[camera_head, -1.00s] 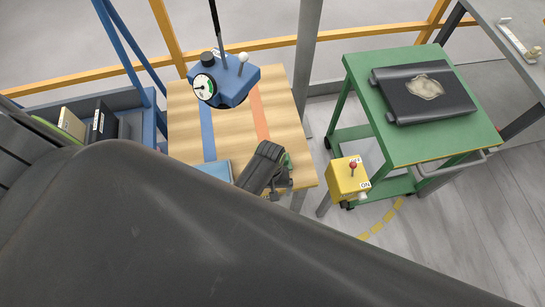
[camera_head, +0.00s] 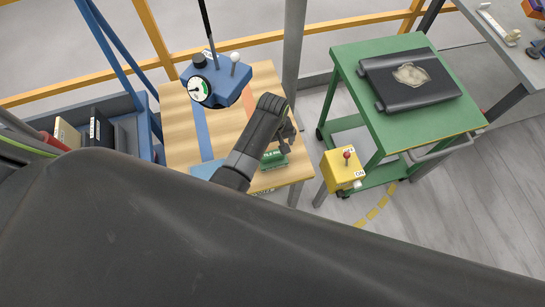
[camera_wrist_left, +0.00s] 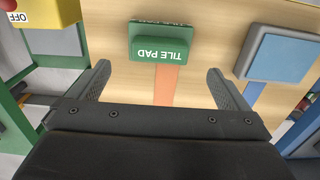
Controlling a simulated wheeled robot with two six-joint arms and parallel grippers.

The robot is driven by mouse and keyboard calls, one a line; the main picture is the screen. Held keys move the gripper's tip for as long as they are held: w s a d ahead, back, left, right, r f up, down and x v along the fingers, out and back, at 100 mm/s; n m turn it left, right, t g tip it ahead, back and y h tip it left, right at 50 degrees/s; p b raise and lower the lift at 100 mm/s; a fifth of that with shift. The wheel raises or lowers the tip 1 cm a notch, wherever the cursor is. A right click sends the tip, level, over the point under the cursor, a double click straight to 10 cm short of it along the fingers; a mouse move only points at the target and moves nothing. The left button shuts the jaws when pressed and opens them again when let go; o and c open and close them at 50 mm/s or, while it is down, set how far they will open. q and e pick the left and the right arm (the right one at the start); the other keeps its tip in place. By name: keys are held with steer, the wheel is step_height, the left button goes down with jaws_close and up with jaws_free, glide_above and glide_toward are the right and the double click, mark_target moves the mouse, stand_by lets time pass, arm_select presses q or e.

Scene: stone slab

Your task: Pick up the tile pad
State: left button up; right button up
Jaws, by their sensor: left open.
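The tile pad is a green block with a raised handle and white "TILE PAD" lettering. It lies on the wooden table, near the table's front edge, in the head view (camera_head: 273,161). In the left wrist view the tile pad (camera_wrist_left: 163,46) lies beyond the fingertips, roughly centred between them. My left gripper (camera_head: 289,132) is over the table beside the tile pad; in the wrist view its fingers (camera_wrist_left: 158,70) are spread with nothing between them. In the head view my arm partly covers the table around the pad. My right gripper is not in view.
A blue pad (camera_wrist_left: 280,58) lies on the wooden table (camera_head: 180,125) beside the tile pad. A blue gauge box (camera_head: 217,82) hangs over the table. A yellow switch box (camera_head: 342,170) stands to the right, before a green cart (camera_head: 400,130) carrying a black case (camera_head: 408,80).

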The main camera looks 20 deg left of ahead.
mark_target(272, 153)
arm_select(q)
steer(key=shift+f, duration=1.3)
step_height(272, 153, down, 5)
steer(key=b, duration=0.6)
steer(key=shift+f, duration=0.15)
steer(key=c, duration=1.1)
steer(key=shift+r, duration=0.25)
